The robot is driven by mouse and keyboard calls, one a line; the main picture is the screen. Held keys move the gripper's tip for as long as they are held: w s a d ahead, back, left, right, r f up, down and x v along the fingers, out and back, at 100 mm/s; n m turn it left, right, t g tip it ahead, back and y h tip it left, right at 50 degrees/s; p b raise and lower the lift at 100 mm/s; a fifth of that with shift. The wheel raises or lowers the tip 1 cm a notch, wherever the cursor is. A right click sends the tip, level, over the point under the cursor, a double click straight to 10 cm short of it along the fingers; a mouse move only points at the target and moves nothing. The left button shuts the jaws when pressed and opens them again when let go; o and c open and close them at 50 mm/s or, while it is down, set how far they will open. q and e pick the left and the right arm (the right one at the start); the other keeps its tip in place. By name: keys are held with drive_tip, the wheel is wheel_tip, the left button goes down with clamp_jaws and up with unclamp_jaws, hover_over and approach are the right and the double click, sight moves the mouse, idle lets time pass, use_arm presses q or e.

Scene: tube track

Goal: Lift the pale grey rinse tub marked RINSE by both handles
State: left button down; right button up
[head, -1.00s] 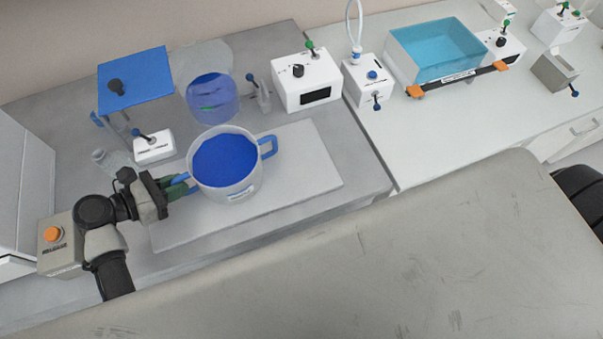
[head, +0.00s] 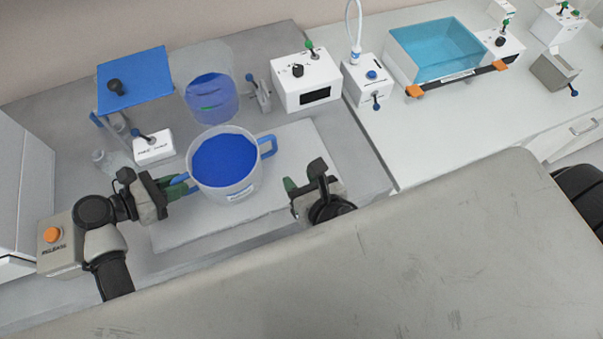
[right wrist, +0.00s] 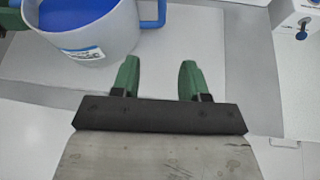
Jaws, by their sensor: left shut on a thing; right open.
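The pale grey rinse tub (head: 228,189) stands upright on a light mat, with blue inside, a small label on its front and a blue handle on each side. My left gripper (head: 180,186) is shut on the tub's left handle (head: 181,178). The right handle (head: 268,146) is free. My right gripper (head: 301,179) is open and empty, to the right of and nearer than the tub, apart from it. In the right wrist view its green fingers (right wrist: 159,78) are spread over the mat, and the tub (right wrist: 95,42) is at the upper left, its right handle (right wrist: 153,14) beyond the fingers.
The light mat (head: 315,160) has bare room right of the tub. Behind stand a blue-topped stand (head: 135,78), a clear vessel with blue liquid (head: 210,98) and white control boxes (head: 306,85). A tub of light blue liquid (head: 437,55) is at the far right.

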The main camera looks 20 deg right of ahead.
sight(276, 145)
drive_tip(key=shift+w+r+n+t, duration=0.35)
drive_tip(key=shift+w+n, duration=0.15)
drive_tip(key=shift+n, duration=0.1)
drive_tip(key=shift+w+f, duration=0.1)
drive_tip(key=shift+w, duration=0.25)
drive_tip(key=x, duration=1.1)
drive_tip(key=shift+f, duration=0.1)
drive_tip(key=shift+c, duration=0.3)
clamp_jaws()
idle(0.3)
idle(0.4)
